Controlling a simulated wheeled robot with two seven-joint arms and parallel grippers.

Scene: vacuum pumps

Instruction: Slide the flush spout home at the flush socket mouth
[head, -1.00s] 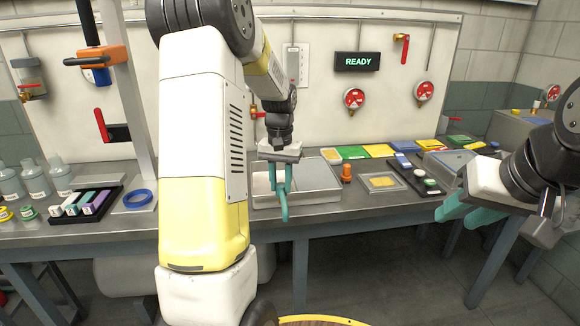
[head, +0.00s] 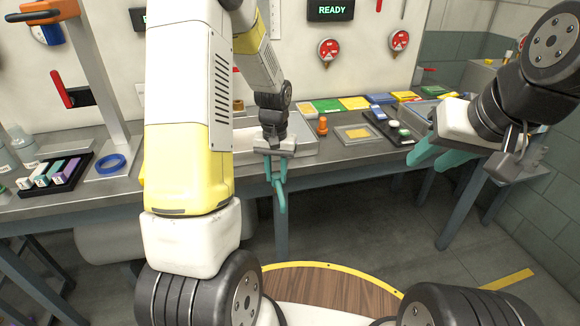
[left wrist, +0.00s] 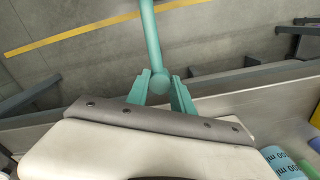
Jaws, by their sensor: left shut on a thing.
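My left gripper (head: 276,166) is in front of the bench edge, pointing down, with its teal fingers shut on a teal spout (head: 281,203). The spout hangs below the fingers, its lower end over the floor in the picture. In the left wrist view the spout (left wrist: 151,35) is a thin rod running up from a round end between the fingertips (left wrist: 160,86). My right gripper (head: 441,153) is at the right, its teal fingers apart and empty. I cannot make out the flush socket mouth in either view; my left arm covers part of the bench.
A steel tray (head: 304,146) is on the bench behind my left gripper. An orange fitting (head: 322,126) and a flat tray with a yellow pad (head: 357,134) stand to its right. A blue ring (head: 111,163) and a black rack (head: 76,180) are at left.

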